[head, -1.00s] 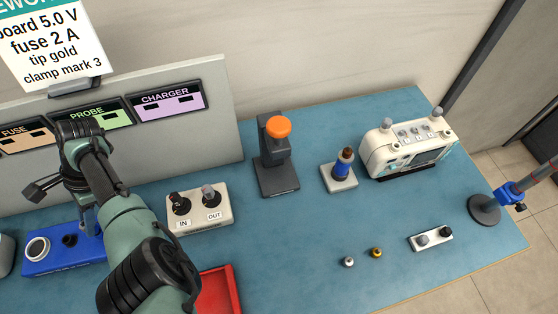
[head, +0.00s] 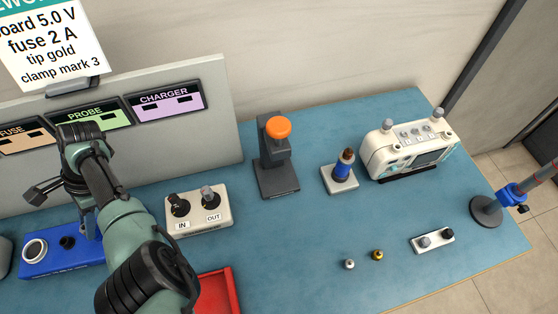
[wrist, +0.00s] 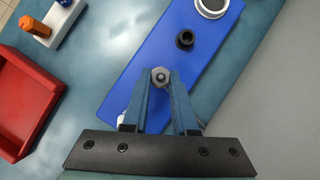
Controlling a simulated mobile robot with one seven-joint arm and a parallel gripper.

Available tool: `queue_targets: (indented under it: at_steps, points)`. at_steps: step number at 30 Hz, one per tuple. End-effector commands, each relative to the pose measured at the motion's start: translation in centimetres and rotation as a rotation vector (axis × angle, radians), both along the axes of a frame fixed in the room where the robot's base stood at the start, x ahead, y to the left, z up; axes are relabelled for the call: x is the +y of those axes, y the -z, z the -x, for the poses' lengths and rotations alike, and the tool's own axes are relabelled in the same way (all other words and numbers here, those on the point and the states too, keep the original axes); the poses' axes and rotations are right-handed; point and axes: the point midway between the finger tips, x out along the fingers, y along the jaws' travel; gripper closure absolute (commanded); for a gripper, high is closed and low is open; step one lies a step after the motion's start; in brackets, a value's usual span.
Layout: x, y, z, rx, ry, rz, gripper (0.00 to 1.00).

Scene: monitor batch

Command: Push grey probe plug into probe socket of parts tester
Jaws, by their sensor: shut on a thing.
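My gripper (wrist: 160,80) is shut on a grey hexagonal piece, the grey probe plug (wrist: 160,75), seen end-on between the fingertips in the wrist view. The plug is over the blue parts tester (wrist: 135,75). A dark round socket (wrist: 186,39) on the tester lies up and right of the plug, apart from it in the picture. A larger white-rimmed round opening (wrist: 212,5) is beyond it. In the head view the tester (head: 62,262) stands at the lower left, with the dark socket (head: 67,242) showing. There my arm hides the fingertips and plug.
A red tray (wrist: 25,100) lies left of the tester, with an orange-topped piece (wrist: 35,27) near it. A white IN/OUT box (head: 200,212) stands right of my arm. The upright panel with a PROBE label (head: 86,114) stands behind. The table's middle is clear.

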Motion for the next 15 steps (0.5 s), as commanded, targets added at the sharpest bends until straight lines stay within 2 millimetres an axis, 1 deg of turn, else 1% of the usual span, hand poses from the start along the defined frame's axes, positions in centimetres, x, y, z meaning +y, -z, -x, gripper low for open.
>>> queue_targets:
  at_steps: [6, 7, 11, 12, 15]
  points:
    - [-0.03, 0.24, 0.04, 0.001, 0.000, 0.001, 1.00]
    - [-0.03, 0.23, 0.04, 0.001, 0.000, 0.001, 0.70]
    - [-0.02, 0.21, 0.03, 0.000, 0.000, 0.001, 0.47]
    - [-0.03, 0.21, 0.03, 0.001, 0.000, 0.001, 0.40]
    - [-0.02, 0.19, 0.02, 0.001, 0.000, 0.001, 0.39]
